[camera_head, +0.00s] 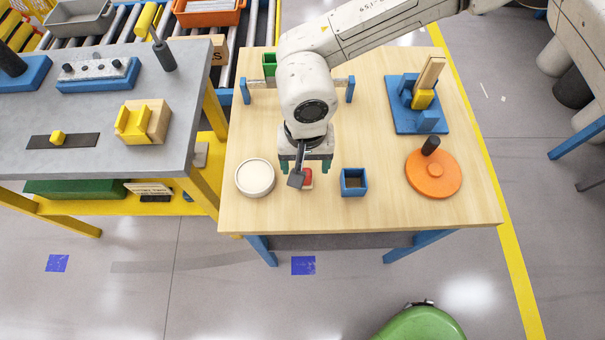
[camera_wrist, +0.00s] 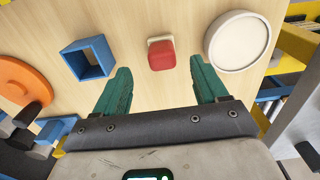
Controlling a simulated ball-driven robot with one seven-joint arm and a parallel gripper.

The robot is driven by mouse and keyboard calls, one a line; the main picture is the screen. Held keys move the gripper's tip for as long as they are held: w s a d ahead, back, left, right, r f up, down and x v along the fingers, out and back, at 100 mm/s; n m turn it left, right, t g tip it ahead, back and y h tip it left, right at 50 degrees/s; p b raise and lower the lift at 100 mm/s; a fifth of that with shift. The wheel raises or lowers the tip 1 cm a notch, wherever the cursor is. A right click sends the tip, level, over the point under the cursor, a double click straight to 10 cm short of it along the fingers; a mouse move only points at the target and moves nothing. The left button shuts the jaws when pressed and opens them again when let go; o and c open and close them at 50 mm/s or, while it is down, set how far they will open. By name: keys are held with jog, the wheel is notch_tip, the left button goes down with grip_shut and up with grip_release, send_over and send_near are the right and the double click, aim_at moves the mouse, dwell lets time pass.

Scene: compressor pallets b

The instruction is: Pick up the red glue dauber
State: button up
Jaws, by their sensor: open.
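The red glue dauber (camera_wrist: 161,54) is a small red block with a pale wooden part showing at its edge. It sits on the light wooden table (camera_head: 330,214). In the head view the dauber (camera_head: 308,178) is partly hidden by my gripper (camera_head: 305,171). In the wrist view my gripper (camera_wrist: 162,84) has its two green fingers spread wide, with nothing between them. The dauber lies just beyond the fingertips, roughly centred between them, and is not touched.
A blue open box (camera_head: 353,190) stands right of the dauber in the head view, and a round white dish (camera_head: 255,185) stands left. An orange disc with a black knob (camera_head: 434,180) and a blue fixture (camera_head: 408,122) are farther right. The front table strip is clear.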

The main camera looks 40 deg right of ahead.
jog(key=shift+a+f+p, duration=0.1)
jog(key=shift+f+p, duration=0.65)
jog(key=shift+f, duration=2.6)
jog(key=c, duration=1.1)
jog(key=shift+w+r, duration=0.1)
jog(key=shift+r, duration=0.05)
jog(key=shift+c, duration=0.2)
jog(key=shift+r+b, duration=0.35)
jog(key=shift+r, duration=0.2)
jog(key=s+a+r+b, duration=0.2)
jog(key=s+r+b, duration=0.2)
jog(key=s+r, duration=0.7)
jog(key=s, duration=0.3)
jog(key=shift+a+r, duration=0.15)
jog(key=shift+r, duration=0.2)
